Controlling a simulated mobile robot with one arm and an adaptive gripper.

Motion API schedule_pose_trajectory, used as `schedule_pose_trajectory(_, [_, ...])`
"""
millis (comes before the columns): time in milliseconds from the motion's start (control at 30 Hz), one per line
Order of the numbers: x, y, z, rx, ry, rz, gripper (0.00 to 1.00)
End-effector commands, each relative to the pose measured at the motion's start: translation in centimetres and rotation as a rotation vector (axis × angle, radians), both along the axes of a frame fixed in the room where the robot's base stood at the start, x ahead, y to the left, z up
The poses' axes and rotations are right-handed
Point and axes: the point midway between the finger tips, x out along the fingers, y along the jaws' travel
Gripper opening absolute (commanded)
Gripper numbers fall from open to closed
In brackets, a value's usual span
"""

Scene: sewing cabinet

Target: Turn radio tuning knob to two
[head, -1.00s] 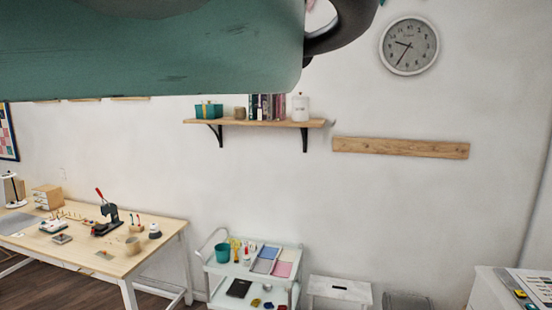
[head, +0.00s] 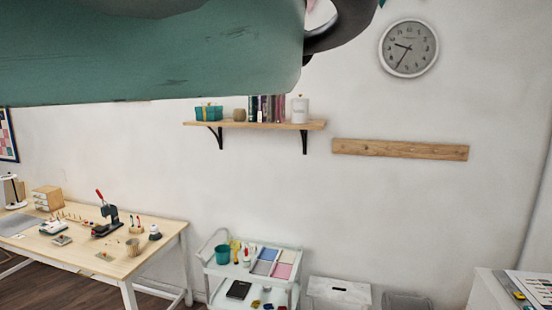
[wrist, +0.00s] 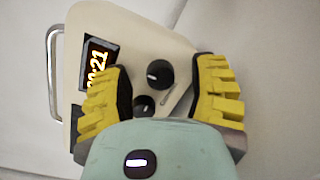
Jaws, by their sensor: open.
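The cream radio (wrist: 120,40) shows in the wrist view, turned on its side in the picture. It has a metal handle (wrist: 54,75) at the left and a dark display (wrist: 98,65) with orange digits. A black tuning-type knob (wrist: 160,74) with a white mark sits right of the display. A second dark knob (wrist: 144,105) lies just below it, partly hidden by my gripper. My gripper (wrist: 164,72) is open, with one yellow-padded finger on each side of the knobs. I cannot tell whether a finger touches a knob. The radio is not in the head view.
In the head view, my teal arm fills the top left. The wall right of the radio in the wrist view looks bare.

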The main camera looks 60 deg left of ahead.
Motion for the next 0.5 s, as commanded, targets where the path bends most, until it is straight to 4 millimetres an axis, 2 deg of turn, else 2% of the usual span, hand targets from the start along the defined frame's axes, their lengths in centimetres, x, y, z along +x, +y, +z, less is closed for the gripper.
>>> schedule_pose_trajectory(133, [-0.1, -0.1, -0.01, 0.0, 0.0, -0.002, 0.58])
schedule_pose_trajectory(167, [-0.09, -0.1, -0.01, 0.0, 0.0, -0.002, 0.62])
schedule_pose_trajectory(500, [-0.08, -0.08, -0.01, 0.0, 0.001, -0.001, 0.27])
